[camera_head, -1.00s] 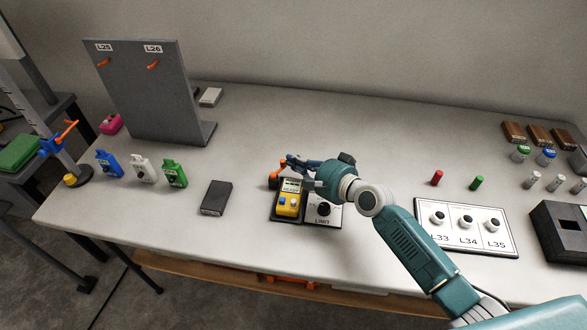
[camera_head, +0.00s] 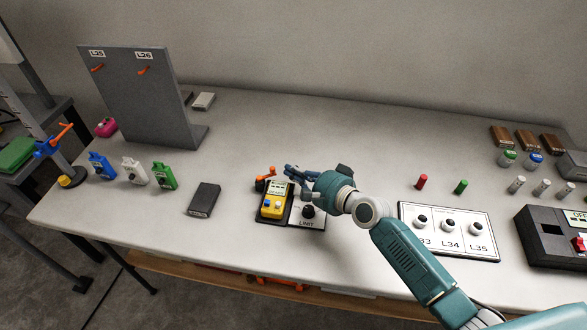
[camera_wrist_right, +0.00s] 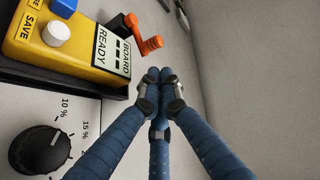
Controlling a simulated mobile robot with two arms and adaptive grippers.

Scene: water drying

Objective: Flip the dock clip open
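The yellow handheld device (camera_head: 273,206) with a READY BOARD screen sits in a dark dock on the table; the wrist view also shows the device (camera_wrist_right: 75,45). An orange clip lever (camera_head: 266,172) with a dark pivot stands at the dock's far end; in the wrist view the orange clip (camera_wrist_right: 150,44) is beside the screen end. My right gripper (camera_head: 290,171) is just right of the clip, apart from it. In the wrist view my right gripper's (camera_wrist_right: 158,78) blue fingers converge with tips together and nothing between them. My left gripper is out of view.
A LIMIT panel with a black knob (camera_head: 308,211) adjoins the dock on the right. A dark box (camera_head: 203,199) lies to the left. A white panel (camera_head: 478,253) with several knobs is at right. Table behind the clip is clear.

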